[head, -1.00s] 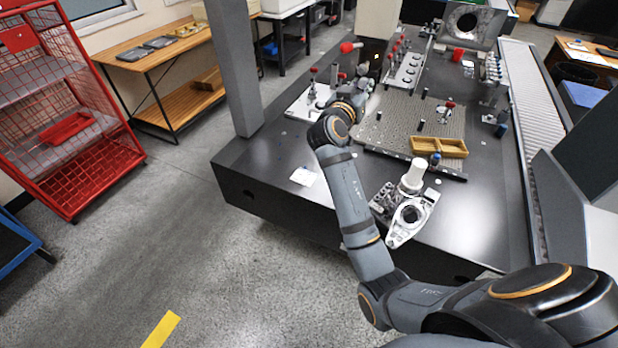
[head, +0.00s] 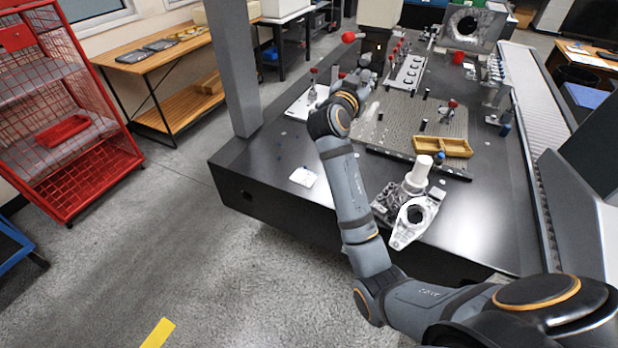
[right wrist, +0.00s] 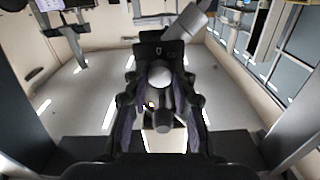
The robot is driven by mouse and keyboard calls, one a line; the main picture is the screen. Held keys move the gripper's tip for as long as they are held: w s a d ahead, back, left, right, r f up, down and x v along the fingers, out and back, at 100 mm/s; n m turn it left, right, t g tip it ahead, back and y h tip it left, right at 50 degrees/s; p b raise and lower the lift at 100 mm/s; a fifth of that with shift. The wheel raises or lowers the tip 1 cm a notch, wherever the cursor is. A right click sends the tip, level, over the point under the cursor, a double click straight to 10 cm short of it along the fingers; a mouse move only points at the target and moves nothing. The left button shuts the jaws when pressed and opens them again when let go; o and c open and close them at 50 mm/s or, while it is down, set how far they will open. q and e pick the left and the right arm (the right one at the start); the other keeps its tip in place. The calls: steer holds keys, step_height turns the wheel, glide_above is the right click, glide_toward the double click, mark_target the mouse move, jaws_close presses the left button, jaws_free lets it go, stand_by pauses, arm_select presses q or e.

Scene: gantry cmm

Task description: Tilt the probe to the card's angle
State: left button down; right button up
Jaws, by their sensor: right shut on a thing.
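The probe (head: 350,37) shows in the head view as a red tip on a short stem, pointing left and almost level below the pale column (head: 381,12). My right gripper (head: 364,72) is just below it, small and partly hidden by my wrist. In the right wrist view its fingers (right wrist: 162,116) are shut on a dark probe part with a pale round knob (right wrist: 160,76). A white card (head: 303,177) lies near the table's front left; its marking is too small to read. My left gripper is out of view.
On the dark table (head: 265,150) are a perforated plate (head: 395,130), a yellow tray (head: 443,147), a metal casting (head: 412,215) and a white plate with red-knobbed clamps (head: 300,107). A grey post (head: 234,70) rises at the left. Free tabletop surrounds the card.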

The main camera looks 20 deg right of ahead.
stand_by(0.3)
steer(key=shift+f+m+b, duration=0.1)
steer(key=shift+m+b, duration=1.7)
steer(key=shift+b, duration=1)
steer(key=shift+m+b, duration=0.5)
steer(key=shift+b, duration=0.05)
